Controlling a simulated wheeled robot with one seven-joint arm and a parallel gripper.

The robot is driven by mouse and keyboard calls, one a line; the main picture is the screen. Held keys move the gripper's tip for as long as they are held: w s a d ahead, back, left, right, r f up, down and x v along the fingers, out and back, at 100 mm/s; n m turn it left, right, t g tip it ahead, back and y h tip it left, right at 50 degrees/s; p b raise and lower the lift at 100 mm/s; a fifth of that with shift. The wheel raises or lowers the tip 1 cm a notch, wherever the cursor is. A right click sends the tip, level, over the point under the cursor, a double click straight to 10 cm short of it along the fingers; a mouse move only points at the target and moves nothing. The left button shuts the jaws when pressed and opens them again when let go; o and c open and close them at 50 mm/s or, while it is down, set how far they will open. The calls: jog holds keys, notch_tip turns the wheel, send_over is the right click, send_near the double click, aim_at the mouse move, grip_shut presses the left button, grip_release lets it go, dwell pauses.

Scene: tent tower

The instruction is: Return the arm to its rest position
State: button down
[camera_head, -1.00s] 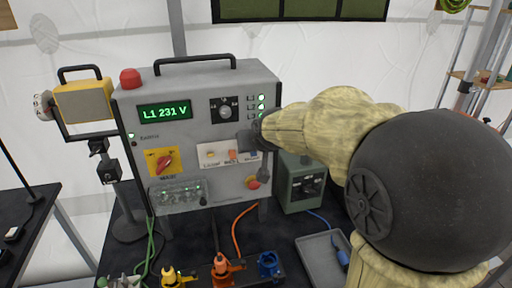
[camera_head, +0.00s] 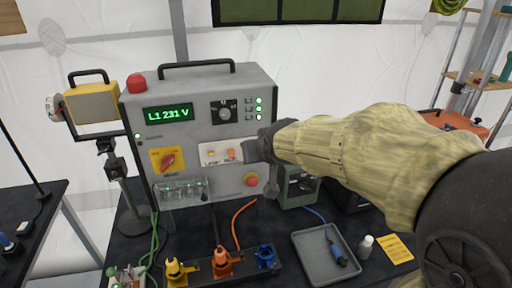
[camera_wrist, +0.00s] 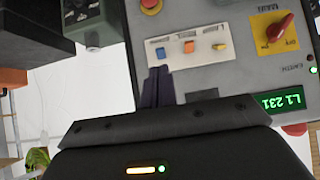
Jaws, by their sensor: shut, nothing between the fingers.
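My arm, in a pale yellow cover, reaches in from the right in the head view. My gripper (camera_head: 258,152) is shut and empty, in front of the right part of the grey control box (camera_head: 190,120). It hides the right end of the white switch plate (camera_head: 208,160). In the wrist view the shut dark fingers (camera_wrist: 158,84) point at the plate's edge near the blue switch (camera_wrist: 160,52). An orange switch (camera_wrist: 189,46) and a yellow switch (camera_wrist: 219,46) sit beside it. I cannot tell whether the fingertips touch the plate.
The box display reads L1 231 V. A red MAIN knob (camera_head: 168,160) and red emergency button (camera_head: 250,180) are on its front. Coloured connectors (camera_head: 221,263) stand at the table front. A grey tray (camera_head: 312,266) lies beneath my arm, with a small bottle (camera_head: 366,245) beside it.

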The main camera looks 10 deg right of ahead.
jog(key=shift+s+d, duration=0.1)
jog(key=shift+s, duration=0.15)
jog(key=s+f+g, duration=0.7)
jog(key=s+f, duration=0.8)
jog(key=f, duration=0.4)
jog(key=shift+d, duration=0.35)
